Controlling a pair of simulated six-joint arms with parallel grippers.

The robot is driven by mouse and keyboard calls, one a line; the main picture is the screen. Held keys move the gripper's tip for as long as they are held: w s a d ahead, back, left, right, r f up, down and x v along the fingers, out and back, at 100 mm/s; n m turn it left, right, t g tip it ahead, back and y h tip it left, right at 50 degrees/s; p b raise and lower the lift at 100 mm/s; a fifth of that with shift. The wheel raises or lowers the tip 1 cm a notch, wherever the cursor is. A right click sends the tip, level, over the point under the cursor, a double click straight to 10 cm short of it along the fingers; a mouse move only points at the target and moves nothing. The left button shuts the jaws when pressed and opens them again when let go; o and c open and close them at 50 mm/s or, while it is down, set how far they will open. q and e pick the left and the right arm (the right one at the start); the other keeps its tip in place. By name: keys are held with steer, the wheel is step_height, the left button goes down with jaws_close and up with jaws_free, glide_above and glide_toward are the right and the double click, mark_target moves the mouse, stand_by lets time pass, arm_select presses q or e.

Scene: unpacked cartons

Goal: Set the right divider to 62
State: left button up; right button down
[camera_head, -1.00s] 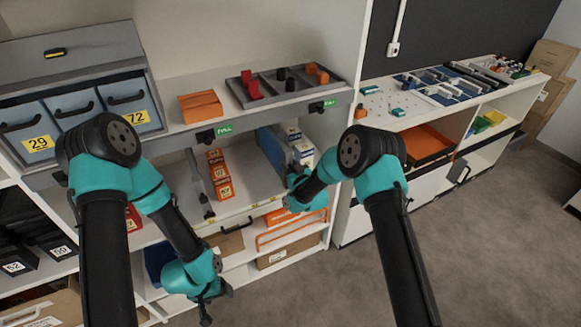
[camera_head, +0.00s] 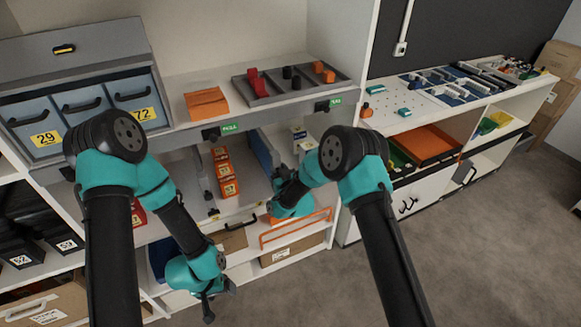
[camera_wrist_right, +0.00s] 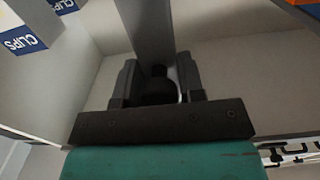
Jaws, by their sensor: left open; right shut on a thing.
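The right divider (camera_head: 262,150) is a blue-grey upright panel in the open shelf bay, between the row of orange boxes (camera_head: 228,178) and the white-and-blue clips boxes (camera_head: 299,138). My right gripper (camera_head: 277,182) is at its front end. In the right wrist view, the grey divider (camera_wrist_right: 147,30) runs away from the gripper, whose fingers are shut around its black knob (camera_wrist_right: 155,85). The scale on the shelf's front edge (camera_head: 240,217) is too small to read. My left gripper (camera_head: 207,302) hangs open and empty, low in front of the lower shelf.
A left divider with a black knob (camera_head: 211,196) stands left of the orange boxes. A clips box (camera_wrist_right: 25,38) shows at the wrist view's upper left. An orange wire rack (camera_head: 296,229) is below.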

steer(key=s+a, duration=0.4)
steer(key=a, duration=0.4)
steer(key=shift+a, duration=0.15)
steer(key=shift+s, duration=0.1)
steer(key=c, duration=0.8)
jaws_free()
steer(key=shift+a, duration=0.15)
steer(key=shift+c, duration=0.2)
steer(key=v, duration=1.7)
steer(key=shift+d, duration=0.25)
steer(key=shift+s, duration=0.15)
